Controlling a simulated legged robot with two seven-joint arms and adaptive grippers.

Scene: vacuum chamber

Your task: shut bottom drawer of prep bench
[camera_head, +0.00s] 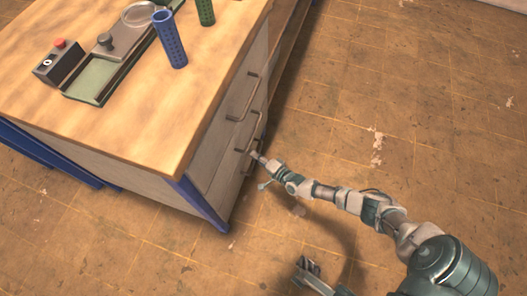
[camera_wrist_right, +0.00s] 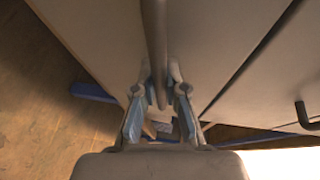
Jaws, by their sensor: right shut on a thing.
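The prep bench (camera_head: 120,112) has a wooden top and grey drawer fronts on its right side. My right gripper (camera_head: 254,155) is low against the front, at the lower handle. In the right wrist view, my right gripper (camera_wrist_right: 158,100) is shut on a dark bar handle (camera_wrist_right: 155,45), with a finger on each side. The grey drawer front (camera_wrist_right: 100,40) lies behind it. How far the bottom drawer stands out, I cannot tell. What looks like my left gripper (camera_head: 308,270) is at the bottom, away from the bench.
Blue (camera_head: 170,40) and green (camera_head: 205,10) cylinders and a control box with a red button (camera_head: 58,62) stand on the bench top. A blue bench leg (camera_head: 203,205) is at the near corner. Another handle (camera_wrist_right: 306,115) shows at right. The tiled floor (camera_head: 400,110) is clear.

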